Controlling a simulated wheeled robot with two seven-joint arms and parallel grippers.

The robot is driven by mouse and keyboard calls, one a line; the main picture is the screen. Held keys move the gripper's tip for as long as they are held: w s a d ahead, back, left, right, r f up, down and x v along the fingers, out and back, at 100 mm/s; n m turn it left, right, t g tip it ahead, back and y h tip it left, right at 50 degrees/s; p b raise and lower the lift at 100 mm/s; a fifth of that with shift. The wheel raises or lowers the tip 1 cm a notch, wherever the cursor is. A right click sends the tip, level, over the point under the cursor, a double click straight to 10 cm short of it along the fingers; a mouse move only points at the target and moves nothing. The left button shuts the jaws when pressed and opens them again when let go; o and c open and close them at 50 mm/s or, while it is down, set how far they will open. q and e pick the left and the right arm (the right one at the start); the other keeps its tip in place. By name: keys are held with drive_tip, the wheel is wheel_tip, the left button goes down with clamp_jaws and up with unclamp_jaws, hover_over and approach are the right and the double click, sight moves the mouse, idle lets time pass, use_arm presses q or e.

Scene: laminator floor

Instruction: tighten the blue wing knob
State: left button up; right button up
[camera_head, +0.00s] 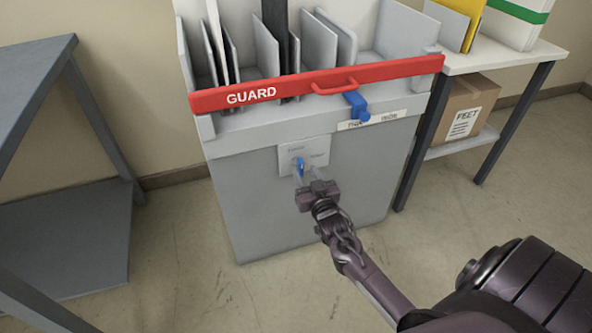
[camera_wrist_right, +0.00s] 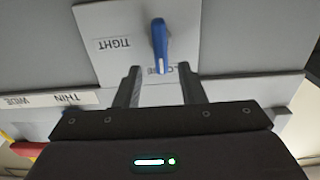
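The blue wing knob (camera_head: 300,165) sits on a pale plate (camera_head: 314,154) on the grey front of the machine. In the right wrist view the knob (camera_wrist_right: 159,40) stands lengthwise, its white-marked end close to a partly covered label; the word TIGHT is beside it. My right gripper (camera_head: 308,177) is in front of the plate. Its fingers are apart in the right wrist view (camera_wrist_right: 162,76), with the knob's marked end near the gap between the fingertips. I see no contact with the knob. My left gripper is not in view.
A red GUARD bar (camera_head: 320,84) with a handle crosses the machine above the plate. A blue lever (camera_head: 356,106) hangs by the THIN and WIDE labels. A grey table (camera_head: 75,240) stands left; a shelf with a cardboard box (camera_head: 466,108) stands right.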

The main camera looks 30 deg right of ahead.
sight(302, 167)
drive_tip(key=b+x, duration=0.1)
drive_tip(key=x, duration=0.4)
drive_tip(key=shift+w+a, duration=0.1)
drive_tip(key=c, duration=0.7)
